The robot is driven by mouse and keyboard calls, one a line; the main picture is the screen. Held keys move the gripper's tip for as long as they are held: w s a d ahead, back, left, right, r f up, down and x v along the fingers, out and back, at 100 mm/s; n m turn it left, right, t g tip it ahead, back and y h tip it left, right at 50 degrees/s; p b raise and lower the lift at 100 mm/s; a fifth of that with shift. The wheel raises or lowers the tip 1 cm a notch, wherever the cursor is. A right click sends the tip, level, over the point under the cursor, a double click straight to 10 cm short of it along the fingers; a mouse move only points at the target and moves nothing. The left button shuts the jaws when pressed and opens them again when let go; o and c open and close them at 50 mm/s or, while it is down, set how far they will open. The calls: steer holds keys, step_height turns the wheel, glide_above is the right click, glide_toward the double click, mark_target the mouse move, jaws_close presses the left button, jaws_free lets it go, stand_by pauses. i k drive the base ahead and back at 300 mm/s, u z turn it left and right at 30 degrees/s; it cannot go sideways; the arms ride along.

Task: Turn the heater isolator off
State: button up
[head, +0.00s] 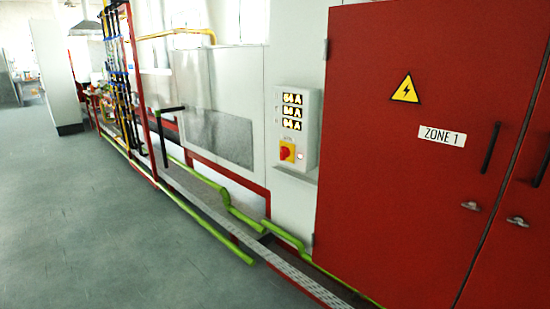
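A pale grey control box (310,135) is mounted on the wall just left of the red cabinet in the head view. Its front has a column of three lit displays that seem to read 64 A, 34 A and 34 A, though the digits are small. Below them is a red rotary switch on a yellow plate (287,152), which looks like the isolator. The angle of its handle is too small to tell. A small lit indicator (300,155) sits right of the switch. My gripper is not in view.
A red cabinet (420,180) marked ZONE 1, with a yellow warning sign (405,89), fills the right side. Green pipes (245,220) and a low perforated tray (215,212) run along the wall base. The grey floor (90,230) at left is clear.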

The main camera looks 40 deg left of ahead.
mark_target(284, 152)
steer(key=u, duration=1.55)
steer(key=k, duration=0.9)
steer(key=i, duration=1.45)
steer(key=z, duration=0.15)
